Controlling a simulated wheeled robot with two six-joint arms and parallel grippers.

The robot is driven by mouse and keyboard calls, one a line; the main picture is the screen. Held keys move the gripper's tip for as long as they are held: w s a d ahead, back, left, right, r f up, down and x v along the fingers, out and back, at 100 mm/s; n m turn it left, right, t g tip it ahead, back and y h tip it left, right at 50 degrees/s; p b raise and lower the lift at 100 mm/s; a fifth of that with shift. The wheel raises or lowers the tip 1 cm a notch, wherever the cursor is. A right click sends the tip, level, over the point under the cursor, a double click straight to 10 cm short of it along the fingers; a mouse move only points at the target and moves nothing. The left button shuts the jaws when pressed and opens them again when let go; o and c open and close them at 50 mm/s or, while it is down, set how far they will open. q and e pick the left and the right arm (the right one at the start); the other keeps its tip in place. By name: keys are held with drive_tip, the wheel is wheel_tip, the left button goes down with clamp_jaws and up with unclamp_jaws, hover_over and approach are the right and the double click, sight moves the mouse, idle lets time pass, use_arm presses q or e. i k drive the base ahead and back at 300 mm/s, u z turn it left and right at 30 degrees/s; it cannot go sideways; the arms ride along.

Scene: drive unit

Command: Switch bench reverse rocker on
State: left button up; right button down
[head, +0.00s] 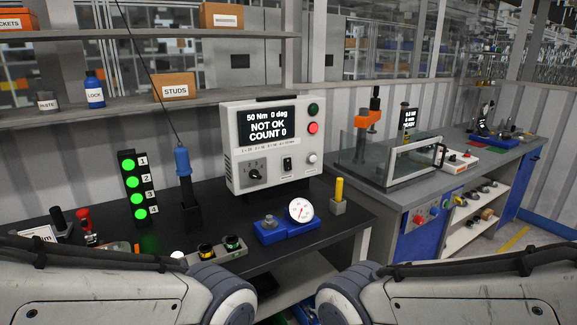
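A light grey control box (235,150) stands at the back of the dark bench. Its screen (268,126) reads "50 Nm 0 deg", "NOT OK", "COUNT 0". A small black rocker switch (287,164) sits low on its front, between a rotary knob (255,174) and a pale round knob (312,158). It looks like the reverse rocker, but its label and position are too small to read. Both of my arms cross the bottom of the head view, well short of the box; neither gripper shows.
A blue-handled tool (183,162) hangs on a cord left of the box. A stack of green lights (135,185) stands further left. A blue gauge unit (285,231) and a yellow-handled piece (339,190) are on the bench in front and right. Another workbench (400,185) stands right.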

sight(287, 161)
drive_tip(key=z, duration=0.45)
drive_tip(key=k, duration=0.65)
drive_tip(key=z, duration=1.1)
drive_tip(key=k, duration=0.75)
drive_tip(key=z, duration=0.35)
drive_tip(key=i, duration=0.8)
drive_tip(key=u, duration=0.6)
drive_tip(key=i, duration=1.45)
drive_tip(key=u, duration=1.6)
drive_tip(key=i, duration=1)
drive_tip(key=u, duration=1.15)
